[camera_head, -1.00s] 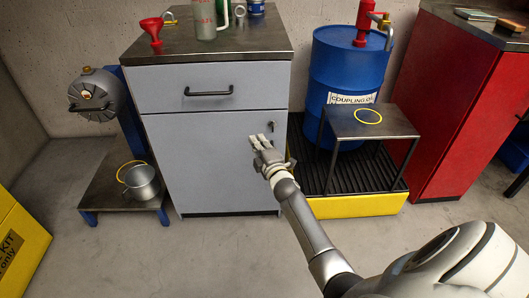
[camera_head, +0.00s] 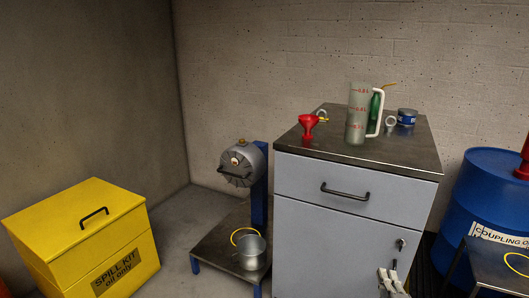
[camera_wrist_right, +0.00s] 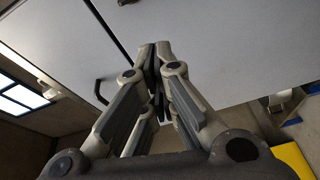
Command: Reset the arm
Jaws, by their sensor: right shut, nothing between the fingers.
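My right gripper (camera_head: 392,280) shows at the bottom right of the head view, in front of the grey cabinet's (camera_head: 345,240) lower door. In the right wrist view the gripper (camera_wrist_right: 158,50) is shut, its fingertips together and empty, with the pale cabinet face (camera_wrist_right: 220,40) behind them. I cannot tell how far the fingertips are from the door. Most of my right arm lies outside the head view. My left gripper is not in view.
On the cabinet top stand a red funnel (camera_head: 308,125), a clear measuring jug (camera_head: 357,115) and a blue tin (camera_head: 406,117). A metal bucket (camera_head: 252,253) sits on a low stand. A yellow spill kit box (camera_head: 85,235) is at left, a blue drum (camera_head: 490,195) at right.

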